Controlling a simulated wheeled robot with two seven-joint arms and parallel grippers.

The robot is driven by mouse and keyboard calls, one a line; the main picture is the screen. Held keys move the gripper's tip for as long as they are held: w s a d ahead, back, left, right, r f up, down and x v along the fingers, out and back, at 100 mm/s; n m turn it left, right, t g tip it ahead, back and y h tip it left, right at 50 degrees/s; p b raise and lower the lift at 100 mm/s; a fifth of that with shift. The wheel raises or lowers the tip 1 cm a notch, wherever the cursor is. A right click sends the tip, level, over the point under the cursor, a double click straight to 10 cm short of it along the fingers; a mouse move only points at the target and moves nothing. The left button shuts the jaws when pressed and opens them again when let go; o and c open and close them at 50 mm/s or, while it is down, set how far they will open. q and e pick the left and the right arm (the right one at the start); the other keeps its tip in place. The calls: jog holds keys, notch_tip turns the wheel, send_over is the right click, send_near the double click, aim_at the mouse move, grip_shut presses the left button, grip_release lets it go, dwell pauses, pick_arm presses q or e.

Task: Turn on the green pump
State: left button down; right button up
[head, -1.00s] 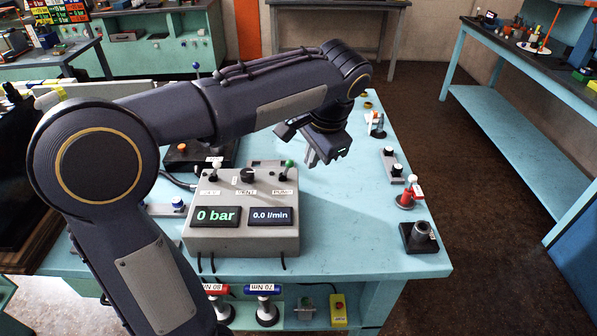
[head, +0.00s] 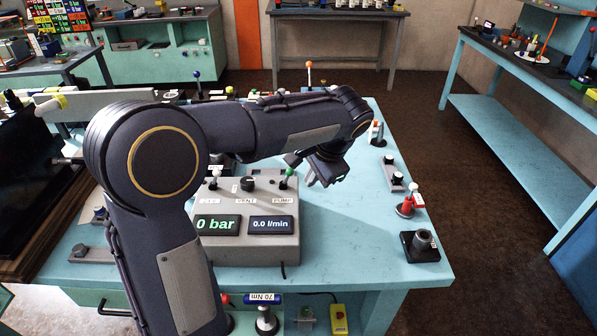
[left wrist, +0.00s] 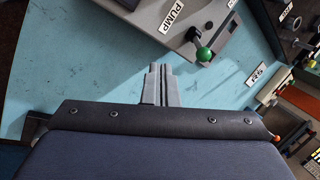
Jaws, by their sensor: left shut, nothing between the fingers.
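The grey control box (head: 243,254) stands on the light blue bench. It has a "0 bar" display (head: 217,225) and a "0.0 l/min" display (head: 271,225). The green-knobbed pump lever (head: 289,172) is at the box's right rear, above the PUMP label (head: 283,198). In the left wrist view the green knob (left wrist: 204,54) shows next to a PUMP label (left wrist: 172,16). My left gripper (head: 309,183) is shut and empty, a little right of the green lever and apart from it. Its fingers also show in the left wrist view (left wrist: 158,72). My right gripper is not in view.
A white-knobbed lever (head: 214,178) and a black knob (head: 247,184) share the box top. A red fitting (head: 405,208) and a dark block (head: 420,245) stand along the bench's right side. The bench surface (head: 345,235) between them and the box is clear.

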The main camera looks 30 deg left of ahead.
aim_at(288, 176)
pick_arm(q)
jog(key=shift+w+a+f+p, duration=0.2)
jog(key=shift+w+a+f, duration=0.15)
jog(key=shift+a, duration=0.4)
jog(key=shift+w+a+f+p, duration=0.3)
jog(key=shift+a+f, duration=0.1)
jog(key=shift+a, duration=0.4)
jog(key=shift+w+a+f+p, duration=0.15)
jog(key=shift+w+a+f, duration=0.2)
jog(key=shift+a, duration=0.4)
jog(key=shift+s+a, duration=0.1)
jog(key=shift+s+a+r+h, duration=0.1)
jog(key=shift+h, duration=0.2)
